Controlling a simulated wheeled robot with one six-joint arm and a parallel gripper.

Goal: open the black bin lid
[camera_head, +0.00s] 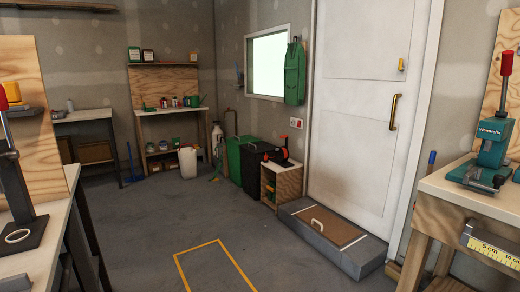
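The right side of the bin is partly hidden by the cabinet. My gripper is not in view, and nothing is seen touching the bin.
The green bin (235,158) stands left of it; the wooden cabinet (289,184) with a black and orange tool stands right. A grey step (345,254) lies before the white door (365,110). Workbenches flank both sides. The middle floor (150,225) is clear, with yellow marking.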

